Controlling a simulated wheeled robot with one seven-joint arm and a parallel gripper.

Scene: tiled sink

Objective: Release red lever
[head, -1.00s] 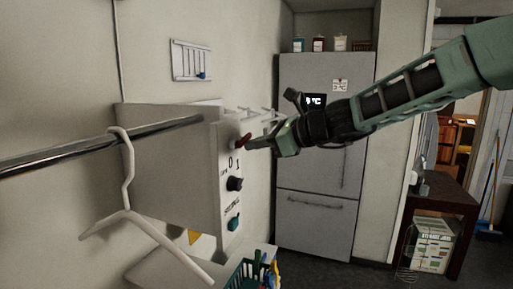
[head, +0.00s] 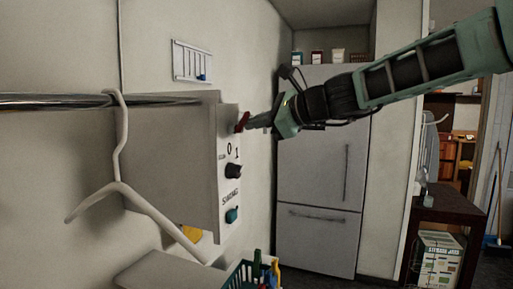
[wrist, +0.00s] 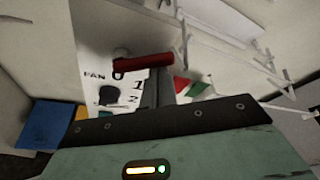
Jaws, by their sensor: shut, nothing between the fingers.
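The red lever (head: 242,122) sits at the top of the front face of a white wall-mounted box (head: 231,195), above the "0" and "1" marks. In the wrist view the red lever (wrist: 143,65) lies sideways across the panel, close to the fingertips. My gripper (head: 256,122) is shut and empty, with its tips right beside the lever; they look touching or nearly so. In the wrist view my gripper (wrist: 158,85) points at the panel with its fingers together, partly hiding it around the lever's right end.
A dark knob (head: 233,171) and a teal button (head: 232,215) lie below the lever. A metal rail (head: 60,101) with a white hanger (head: 119,187) runs left of the box. A green basket (head: 250,275) stands below. A fridge (head: 320,175) stands behind.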

